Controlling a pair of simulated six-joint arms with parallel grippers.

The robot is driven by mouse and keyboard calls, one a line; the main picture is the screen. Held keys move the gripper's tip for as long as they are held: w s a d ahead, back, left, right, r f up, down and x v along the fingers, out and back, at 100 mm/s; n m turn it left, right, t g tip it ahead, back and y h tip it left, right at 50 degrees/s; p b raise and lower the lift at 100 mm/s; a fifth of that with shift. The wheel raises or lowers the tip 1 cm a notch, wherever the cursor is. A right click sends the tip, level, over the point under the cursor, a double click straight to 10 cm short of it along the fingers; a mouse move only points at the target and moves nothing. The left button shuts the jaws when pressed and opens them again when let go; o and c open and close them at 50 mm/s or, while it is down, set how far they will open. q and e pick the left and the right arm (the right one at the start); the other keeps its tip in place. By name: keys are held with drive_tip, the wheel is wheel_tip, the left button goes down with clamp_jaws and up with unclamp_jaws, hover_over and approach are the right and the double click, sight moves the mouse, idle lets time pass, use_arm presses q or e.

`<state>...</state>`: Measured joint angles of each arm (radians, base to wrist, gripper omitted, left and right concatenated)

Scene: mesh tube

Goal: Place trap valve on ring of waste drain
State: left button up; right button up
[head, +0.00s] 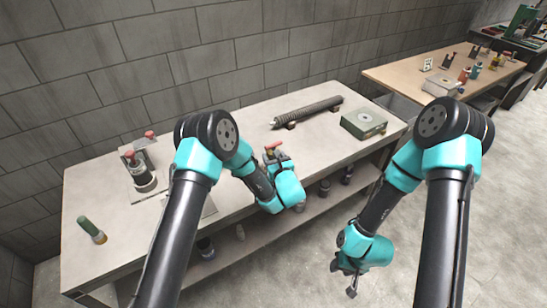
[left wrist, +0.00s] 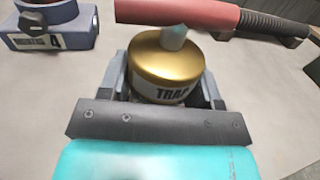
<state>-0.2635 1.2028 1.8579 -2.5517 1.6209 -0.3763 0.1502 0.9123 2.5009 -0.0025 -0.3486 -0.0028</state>
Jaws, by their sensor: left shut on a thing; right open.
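The trap valve (left wrist: 168,68) has a gold round body lettered "TRAP" and a red lever handle across its top. In the left wrist view it sits between the two fingers of my left gripper (left wrist: 160,90), which is shut on it. In the head view the red handle of the valve (head: 273,147) shows at the tip of my left gripper (head: 272,160), over the workbench. My right gripper (head: 346,282) is open and empty, low in front of the bench. I cannot make out any label reading waste drain; a green box (head: 364,121) with a round ring on top stands at the bench's right.
A dark mesh tube (head: 307,112) lies on supports at the bench's back. A blue-grey holder marked 4 (left wrist: 50,25) shows in the left wrist view.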

idle(0.3)
use_arm(q)
drive_tip(key=o, duration=1)
drive_tip(key=shift+f, duration=0.1)
drive_tip(key=v, duration=1.2)
